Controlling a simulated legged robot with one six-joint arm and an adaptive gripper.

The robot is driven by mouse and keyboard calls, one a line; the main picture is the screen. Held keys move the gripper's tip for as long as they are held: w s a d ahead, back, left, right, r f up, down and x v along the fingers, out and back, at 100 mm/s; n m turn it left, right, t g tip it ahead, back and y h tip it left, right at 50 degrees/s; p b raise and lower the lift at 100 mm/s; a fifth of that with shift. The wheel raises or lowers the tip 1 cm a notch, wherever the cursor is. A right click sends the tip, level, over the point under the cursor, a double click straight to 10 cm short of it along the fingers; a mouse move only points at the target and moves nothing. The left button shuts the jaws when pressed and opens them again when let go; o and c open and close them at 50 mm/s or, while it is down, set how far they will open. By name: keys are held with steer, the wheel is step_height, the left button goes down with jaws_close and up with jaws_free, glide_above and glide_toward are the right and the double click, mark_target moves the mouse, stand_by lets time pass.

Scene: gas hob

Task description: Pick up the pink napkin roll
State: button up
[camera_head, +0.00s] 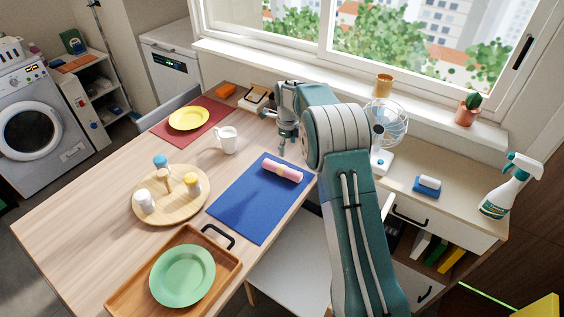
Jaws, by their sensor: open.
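The pink napkin roll (283,171) lies on the upper part of the blue placemat (240,210), on the wooden table. My arm comes in from the lower right and passes to the right of the placemat.
A white mug (226,140) stands left of my gripper. A round wooden board (148,209) holds several small shakers. A wooden tray (128,291) carries a green plate (182,275). A red placemat (217,112) bears a yellow plate (189,118). A fan (388,128) stands beyond my arm.

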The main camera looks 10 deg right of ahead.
mark_target(286, 168)
steer(key=shift+w+f, duration=0.1)
steer(key=shift+f, duration=0.2)
steer(key=f, duration=0.2)
steer(key=a+f, duration=0.1)
steer(key=f, duration=0.1)
steer(key=shift+f, duration=0.35)
steer(key=shift+d+f, duration=0.25)
steer(key=shift+f, duration=0.4)
steer(key=f, duration=0.3)
steer(key=shift+s+f, duration=0.25)
steer(key=shift+f, duration=0.1)
steer(key=shift+a+f, duration=0.1)
steer(key=shift+f, duration=0.25)
steer(key=c, duration=1.2)
